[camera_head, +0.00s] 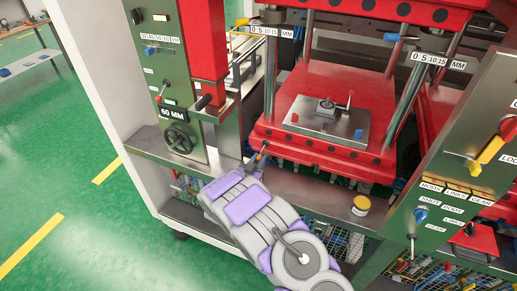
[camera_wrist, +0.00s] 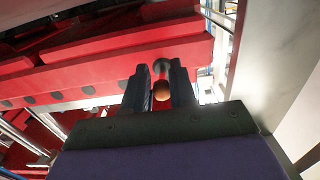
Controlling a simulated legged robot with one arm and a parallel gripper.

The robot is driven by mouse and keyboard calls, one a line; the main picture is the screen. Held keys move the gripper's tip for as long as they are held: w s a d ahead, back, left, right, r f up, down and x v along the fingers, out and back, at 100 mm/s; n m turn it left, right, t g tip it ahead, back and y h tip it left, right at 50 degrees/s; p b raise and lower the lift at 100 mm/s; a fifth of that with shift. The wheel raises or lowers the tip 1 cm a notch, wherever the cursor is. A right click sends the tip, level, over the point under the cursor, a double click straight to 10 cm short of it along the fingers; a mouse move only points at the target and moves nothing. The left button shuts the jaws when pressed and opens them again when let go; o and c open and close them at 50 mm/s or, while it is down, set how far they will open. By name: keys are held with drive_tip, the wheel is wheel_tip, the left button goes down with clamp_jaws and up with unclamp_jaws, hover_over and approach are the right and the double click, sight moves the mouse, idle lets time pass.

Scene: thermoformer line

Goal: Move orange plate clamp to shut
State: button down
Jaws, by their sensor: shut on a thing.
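The orange plate clamp's round orange knob (camera_wrist: 161,91) sits between my gripper's two dark fingers (camera_wrist: 160,78) in the wrist view. A dark rounded part shows just above the knob, under the red press edge. My gripper (camera_head: 257,162) is shut on the knob. In the head view a small orange bit of the clamp (camera_head: 264,147) shows at my fingertips, by the front left corner of the red lower platen (camera_head: 325,158). Most of the clamp is hidden by the fingers and platen, so I cannot tell its position.
A metal plate (camera_head: 307,127) with small knobs lies on the red platen. A yellow-lidded jar (camera_head: 361,205) stands on the front ledge. A handwheel (camera_head: 179,140) is on the left green panel, a red-yellow lever (camera_head: 492,149) on the right.

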drive_tip(key=shift+f, duration=0.1)
drive_tip(key=shift+w+f, duration=0.25)
drive_tip(key=shift+f, duration=0.2)
drive_tip(key=shift+w+f, duration=0.2)
drive_tip(key=shift+f, duration=0.25)
drive_tip(key=c, duration=0.8)
unclamp_jaws()
drive_tip(key=shift+c, duration=0.2)
drive_tip(key=shift+d, duration=0.1)
drive_tip(key=shift+p+v, duration=1.6)
drive_tip(key=shift+v, duration=1.85)
